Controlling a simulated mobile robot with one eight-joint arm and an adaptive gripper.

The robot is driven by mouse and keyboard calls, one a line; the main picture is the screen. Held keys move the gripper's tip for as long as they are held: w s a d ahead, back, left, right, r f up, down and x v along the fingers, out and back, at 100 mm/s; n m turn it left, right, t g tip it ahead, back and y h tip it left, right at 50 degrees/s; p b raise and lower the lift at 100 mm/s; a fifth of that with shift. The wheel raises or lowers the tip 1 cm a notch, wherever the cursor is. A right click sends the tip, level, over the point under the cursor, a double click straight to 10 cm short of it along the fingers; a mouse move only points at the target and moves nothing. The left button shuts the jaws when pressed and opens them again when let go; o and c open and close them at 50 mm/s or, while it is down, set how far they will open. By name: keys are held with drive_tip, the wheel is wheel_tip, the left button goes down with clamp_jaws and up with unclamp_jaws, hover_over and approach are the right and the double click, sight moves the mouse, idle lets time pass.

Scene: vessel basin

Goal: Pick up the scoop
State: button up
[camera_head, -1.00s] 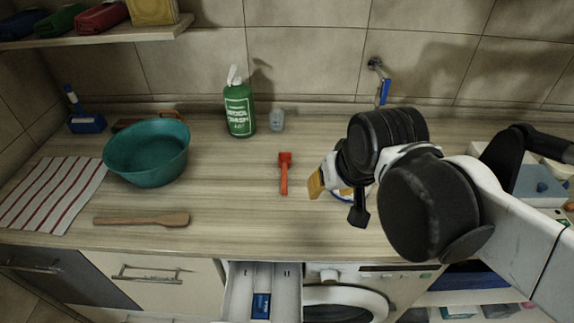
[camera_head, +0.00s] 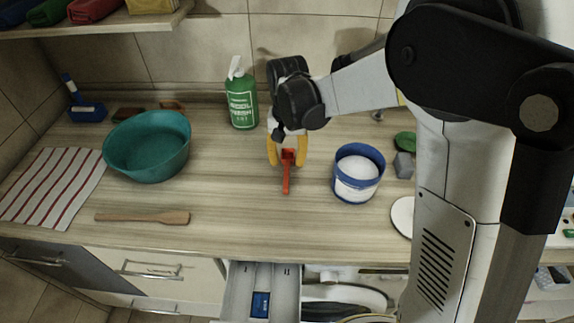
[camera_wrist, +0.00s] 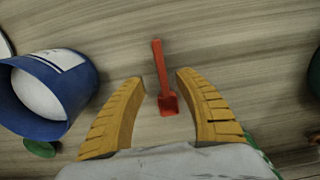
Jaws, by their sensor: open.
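The scoop (camera_head: 286,172) is small and red and lies on the wooden counter, its handle toward the front edge. My gripper (camera_head: 287,160) is open above the scoop's bowl end, with yellow fingers on either side of it in the head view. In the wrist view the scoop (camera_wrist: 162,80) lies between the open fingers of my gripper (camera_wrist: 160,82), its bowl toward the palm and its handle pointing away. The fingers do not appear to touch the scoop. Their exact height above the counter is hard to tell.
A blue tub of white powder (camera_head: 358,190) stands right of the scoop. A green bottle (camera_head: 242,100) stands behind, left of my gripper. A teal basin (camera_head: 146,165), a wooden spatula (camera_head: 142,217) and a striped cloth (camera_head: 50,190) lie left. An open drawer (camera_head: 284,285) juts out below the counter.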

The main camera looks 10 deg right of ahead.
sight(287, 175)
drive_tip(key=f+b, duration=0.1)
drive_tip(key=f, duration=0.2)
drive_tip(key=f+b, duration=0.1)
drive_tip(key=f, duration=0.3)
drive_tip(key=shift+s+a+f+b, duration=0.15)
drive_tip(key=shift+s+a+b, duration=0.05)
drive_tip(key=shift+b, duration=0.1)
clamp_jaws()
